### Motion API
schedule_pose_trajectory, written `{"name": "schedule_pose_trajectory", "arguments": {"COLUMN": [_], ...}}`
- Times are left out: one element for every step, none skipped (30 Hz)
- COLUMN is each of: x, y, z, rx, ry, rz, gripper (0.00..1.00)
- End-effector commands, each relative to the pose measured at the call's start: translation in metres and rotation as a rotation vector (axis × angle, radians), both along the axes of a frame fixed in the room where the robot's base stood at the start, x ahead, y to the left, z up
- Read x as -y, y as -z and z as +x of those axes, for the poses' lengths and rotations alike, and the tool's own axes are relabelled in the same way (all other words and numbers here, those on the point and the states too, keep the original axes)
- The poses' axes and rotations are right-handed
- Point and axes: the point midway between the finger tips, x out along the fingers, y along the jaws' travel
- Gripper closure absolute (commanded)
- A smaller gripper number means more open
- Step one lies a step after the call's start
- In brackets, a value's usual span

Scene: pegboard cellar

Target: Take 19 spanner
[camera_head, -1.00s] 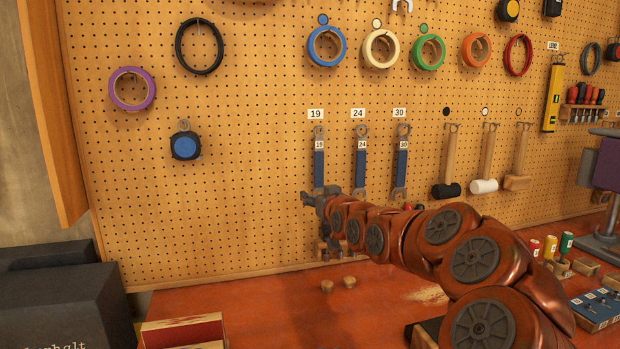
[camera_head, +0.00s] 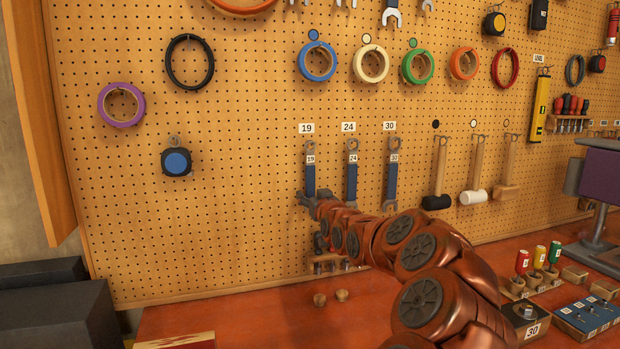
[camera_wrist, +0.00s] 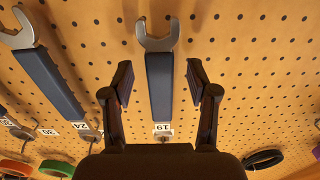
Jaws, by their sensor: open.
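The 19 spanner (camera_head: 310,176) hangs on the pegboard below a label reading 19 (camera_head: 306,128). It has a blue handle and a grey open end, and is the leftmost of three blue-handled spanners. My gripper (camera_head: 304,197) is at its lower end in the head view. In the wrist view the 19 spanner (camera_wrist: 160,85) lies between the open fingers of my gripper (camera_wrist: 159,84), with a gap on each side and its open jaw beyond the fingertips. The 19 tag on it shows near my palm. My gripper holds nothing.
The 24 spanner (camera_head: 351,175) and 30 spanner (camera_head: 391,176) hang close to the right. A blue tape measure (camera_head: 177,162) hangs to the left with bare board between. Mallets, one white-headed (camera_head: 473,197), hang further right.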

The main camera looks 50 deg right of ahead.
Motion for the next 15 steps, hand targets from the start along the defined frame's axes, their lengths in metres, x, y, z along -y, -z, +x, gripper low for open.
{"name": "schedule_pose_trajectory", "arguments": {"x": [0.003, 0.004, 0.006, 0.007, 0.008, 0.009, 0.009, 0.010, 0.010, 0.010, 0.009, 0.009, 0.009, 0.009, 0.009], "y": [0.000, 0.000, 0.000, 0.000, 0.000, -0.001, -0.001, 0.000, 0.000, 0.000, 0.000, 0.000, 0.000, 0.001, 0.001], "z": [0.006, 0.009, 0.012, 0.014, 0.015, 0.016, 0.017, 0.017, 0.017, 0.017, 0.017, 0.017, 0.017, 0.017, 0.017], "rx": [-0.003, -0.003, -0.002, -0.002, -0.002, -0.001, 0.000, 0.000, 0.000, 0.000, 0.000, -0.001, 0.000, -0.001, -0.001], "ry": [-0.001, -0.002, -0.001, -0.001, 0.000, 0.000, 0.000, 0.000, 0.000, 0.000, -0.001, -0.001, -0.001, -0.001, -0.001], "rz": [0.004, 0.004, 0.002, 0.001, 0.001, 0.000, 0.000, 0.000, 0.000, 0.000, 0.000, 0.000, 0.001, 0.000, 0.000], "gripper": [0.41, 0.41, 0.41, 0.41, 0.41, 0.41, 0.41, 0.41, 0.41, 0.41, 0.41, 0.41, 0.41, 0.42, 0.46]}}
